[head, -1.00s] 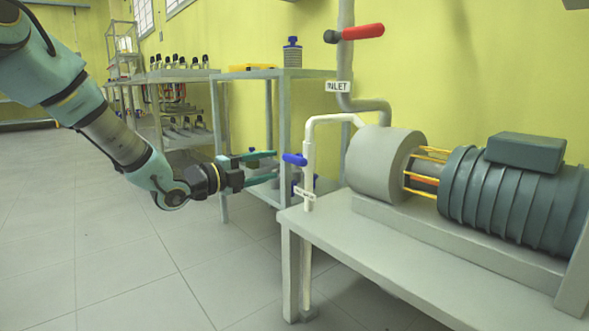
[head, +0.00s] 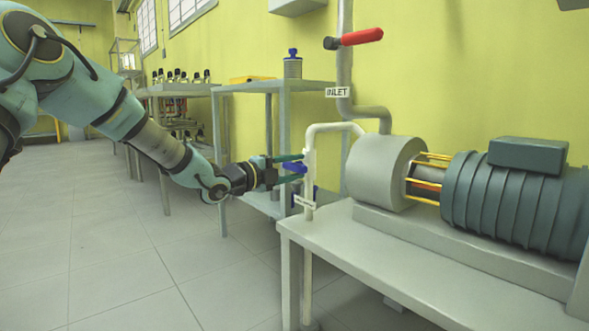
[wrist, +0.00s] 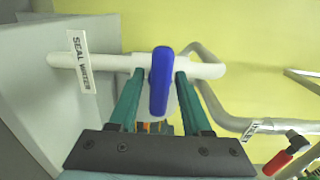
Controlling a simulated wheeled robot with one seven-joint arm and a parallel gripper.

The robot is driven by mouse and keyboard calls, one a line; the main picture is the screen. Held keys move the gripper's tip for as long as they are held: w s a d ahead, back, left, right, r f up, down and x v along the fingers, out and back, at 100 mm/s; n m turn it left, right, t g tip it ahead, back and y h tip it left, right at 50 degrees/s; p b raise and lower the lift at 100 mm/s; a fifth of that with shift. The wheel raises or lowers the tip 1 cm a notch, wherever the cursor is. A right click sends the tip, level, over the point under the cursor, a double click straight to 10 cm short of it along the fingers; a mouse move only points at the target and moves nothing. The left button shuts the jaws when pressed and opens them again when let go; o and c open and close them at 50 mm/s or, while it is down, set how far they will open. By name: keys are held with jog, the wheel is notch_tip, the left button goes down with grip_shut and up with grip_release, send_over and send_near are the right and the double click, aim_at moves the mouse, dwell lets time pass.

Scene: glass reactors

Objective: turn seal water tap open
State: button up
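The seal water tap has a blue handle (head: 294,168) on a thin white pipe (head: 308,176) at the near left corner of the pump bench. In the wrist view the blue handle (wrist: 160,80) lies between the two teal fingers of my gripper (wrist: 159,85), crossing the white pipe (wrist: 205,70). A small gap shows on each side of the handle, so the fingers look open around it and not pressed on it. The "SEAL WATER" label (wrist: 79,62) hangs on the pipe. My gripper (head: 290,167) reaches the tap from the left in the head view.
The grey pump (head: 385,172) and ribbed motor (head: 515,205) stand on the bench (head: 370,255). A red-handled inlet valve (head: 360,37) is on the wall pipe above. A shelf table (head: 245,88) with a bottle (head: 292,65) stands behind my gripper. The floor at left is clear.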

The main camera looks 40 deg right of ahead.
grip_shut()
jog(key=shift+r+n+p, duration=0.1)
jog(key=shift+n+p, duration=0.2)
jog(key=shift+p, duration=0.15)
jog(key=n+p, duration=0.3)
jog(key=p, duration=0.1)
jog(key=shift+r+n, duration=0.15)
jog(key=shift+n, duration=0.15)
jog(key=n+p, duration=0.4)
jog(key=p, duration=0.1)
jog(key=shift+n+p, duration=0.3)
jog(key=n+p, duration=0.4)
jog(key=shift+f+n+p, duration=0.15)
jog(key=shift+n+p, duration=0.7)
jog(key=shift+n, duration=0.15)
jog(key=shift+f+n+p, duration=0.1)
jog(key=shift+n+p, duration=0.75)
jog(key=shift+n, duration=0.15)
jog(key=shift+f, duration=0.1)
jog(key=shift+o, duration=1)
grip_release()
